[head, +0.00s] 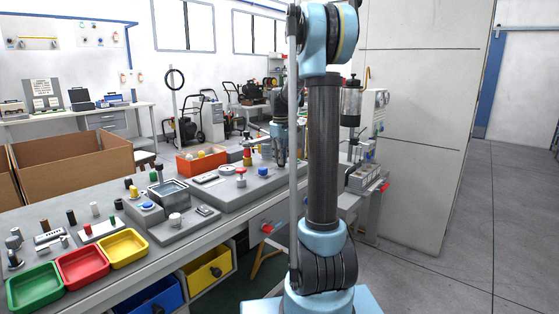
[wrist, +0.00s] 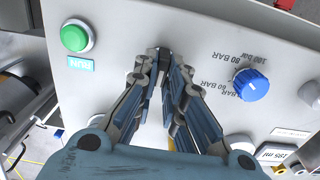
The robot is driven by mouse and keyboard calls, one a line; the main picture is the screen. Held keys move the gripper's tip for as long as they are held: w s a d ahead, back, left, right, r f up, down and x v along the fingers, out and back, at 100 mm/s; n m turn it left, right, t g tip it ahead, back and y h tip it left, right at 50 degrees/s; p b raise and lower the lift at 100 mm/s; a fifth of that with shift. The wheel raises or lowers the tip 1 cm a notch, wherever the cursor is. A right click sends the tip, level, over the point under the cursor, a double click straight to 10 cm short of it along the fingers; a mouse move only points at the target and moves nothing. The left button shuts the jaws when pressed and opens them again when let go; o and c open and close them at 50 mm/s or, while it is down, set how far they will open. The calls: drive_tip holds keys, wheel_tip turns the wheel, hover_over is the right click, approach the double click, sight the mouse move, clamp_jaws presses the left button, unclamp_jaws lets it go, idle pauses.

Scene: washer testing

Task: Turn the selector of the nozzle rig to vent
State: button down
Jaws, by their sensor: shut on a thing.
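In the wrist view my gripper (wrist: 164,60) has its fingers drawn together at the tips against a light grey panel (wrist: 205,38). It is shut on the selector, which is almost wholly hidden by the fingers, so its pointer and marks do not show. In the head view my gripper (head: 280,158) hangs low over the rig on the bench, partly behind my arm.
On the panel, a green button (wrist: 75,37) is left of my gripper and a blue knob (wrist: 252,84) with BAR marks is right. In the head view, an orange bin (head: 200,163) and coloured trays (head: 82,268) stand left along the bench. The floor at right is clear.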

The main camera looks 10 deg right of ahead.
idle(0.5)
drive_tip(key=c, duration=1.7)
unclamp_jaws()
drive_tip(key=shift+o, duration=0.2)
wheel_tip(320, 180, up, 12)
